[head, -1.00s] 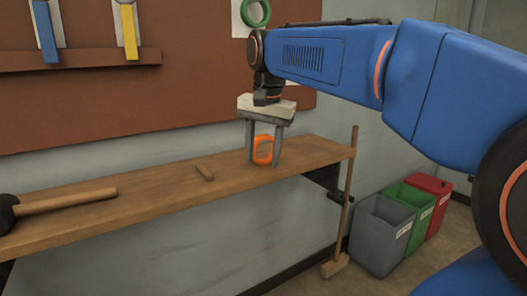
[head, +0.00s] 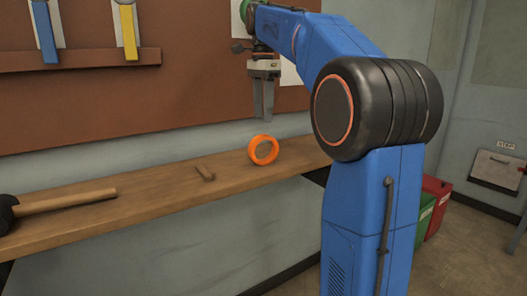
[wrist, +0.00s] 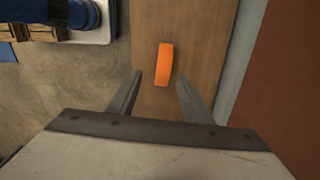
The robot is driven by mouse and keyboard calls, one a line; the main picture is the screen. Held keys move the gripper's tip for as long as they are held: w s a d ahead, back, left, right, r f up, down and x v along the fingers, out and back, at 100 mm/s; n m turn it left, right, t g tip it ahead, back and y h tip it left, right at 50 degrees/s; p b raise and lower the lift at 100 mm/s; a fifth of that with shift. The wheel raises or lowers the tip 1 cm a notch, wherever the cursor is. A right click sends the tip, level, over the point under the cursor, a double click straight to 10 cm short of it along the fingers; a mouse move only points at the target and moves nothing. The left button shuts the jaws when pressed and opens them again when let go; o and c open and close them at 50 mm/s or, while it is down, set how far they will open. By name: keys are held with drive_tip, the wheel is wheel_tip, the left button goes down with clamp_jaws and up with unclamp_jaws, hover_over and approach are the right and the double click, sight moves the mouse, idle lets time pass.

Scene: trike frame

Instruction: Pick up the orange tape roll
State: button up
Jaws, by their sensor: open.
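The orange tape roll (head: 263,150) stands on its edge on the wooden shelf (head: 120,208), its open ring facing the head camera. In the wrist view the roll (wrist: 165,64) shows from above as a narrow orange strip, beyond the fingertips. My gripper (head: 264,119) hangs above the roll, fingers pointing down, with a small gap between the tips and the roll in the head view. In the wrist view the two fingers of my gripper (wrist: 160,82) are apart with nothing between them.
A small wooden piece (head: 204,173) lies on the shelf left of the roll. A hammer (head: 65,199) lies at the shelf's left end. A brown board (head: 190,90) with hanging tools rises behind. Bins (head: 433,207) stand on the floor at the right.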

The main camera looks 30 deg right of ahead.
hover_over(264, 160)
drive_tip(key=f, duration=0.9)
drive_tip(key=shift+s+a+f, duration=0.25)
drive_tip(key=shift+s+a, duration=0.05)
drive_tip(key=shift+a, duration=0.1)
drive_tip(key=shift+w+d+f, duration=0.1)
drive_tip(key=shift+f, duration=0.8)
drive_tip(key=shift+w+d+f, duration=0.15)
drive_tip(key=shift+f, duration=0.7)
drive_tip(key=shift+w+d+f, duration=0.1)
drive_tip(key=shift+f, duration=0.8)
clamp_jaws()
